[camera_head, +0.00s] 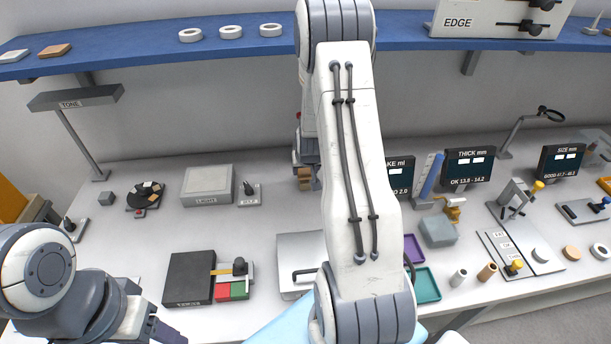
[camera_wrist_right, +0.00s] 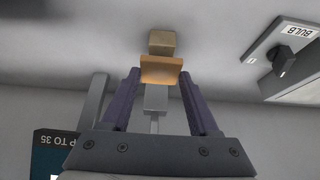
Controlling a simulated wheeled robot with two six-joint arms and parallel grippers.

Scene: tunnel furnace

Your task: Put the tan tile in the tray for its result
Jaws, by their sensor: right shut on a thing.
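My right gripper (camera_wrist_right: 161,74) is shut on the tan tile (camera_wrist_right: 162,68), which sits between its two purple fingertips in the right wrist view. A duller tan block (camera_wrist_right: 162,42) shows just beyond the tile; I cannot tell whether they touch. In the head view the right arm hides most of this gripper, and brown pieces (camera_head: 304,174) show at its left edge. A purple tray (camera_head: 413,247) and a teal tray (camera_head: 427,286) lie right of the arm, partly hidden by it. My left gripper (camera_head: 170,334) is cut off at the bottom left, its jaws unclear.
A dark TORCH pad (camera_head: 188,278) and red and green blocks (camera_head: 231,291) lie left of the arm. A LIGHT box (camera_head: 207,185) stands behind. Gauges with THICK (camera_head: 469,165) and SIZE (camera_head: 560,161) displays stand right. A blue shelf (camera_head: 150,44) runs overhead.

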